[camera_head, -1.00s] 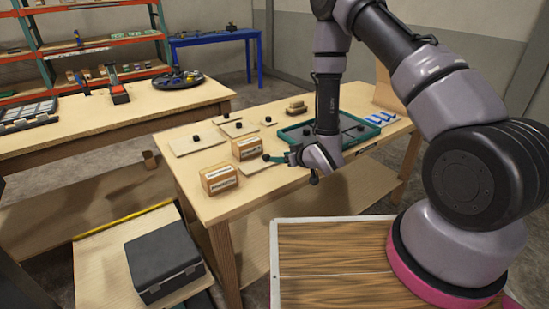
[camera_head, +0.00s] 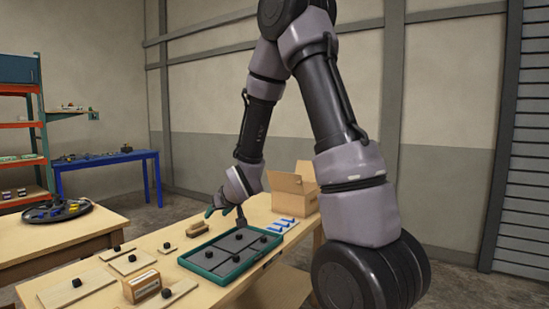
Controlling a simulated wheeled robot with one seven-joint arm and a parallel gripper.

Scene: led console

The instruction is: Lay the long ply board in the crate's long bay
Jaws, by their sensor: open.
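The crate (camera_head: 191,262) is a shallow tray with a teal rim and a grey, divided inside; several black knobs stand in it. Several flat ply boards with black knobs lie on the table to its left. A narrow, longish ply board (camera_head: 184,290) lies by the crate's near left corner, partly cut off by the picture's lower edge. A wider board (camera_head: 62,295) and a middle board (camera_head: 140,265) lie farther left. I cannot tell for sure which is the long one. My gripper (camera_head: 224,209) is open above the table by the crate's far edge, apart from the boards.
A labelled wooden block (camera_head: 142,287) stands between the boards. A brown wooden piece (camera_head: 198,229) lies behind the crate. A wall stands behind.

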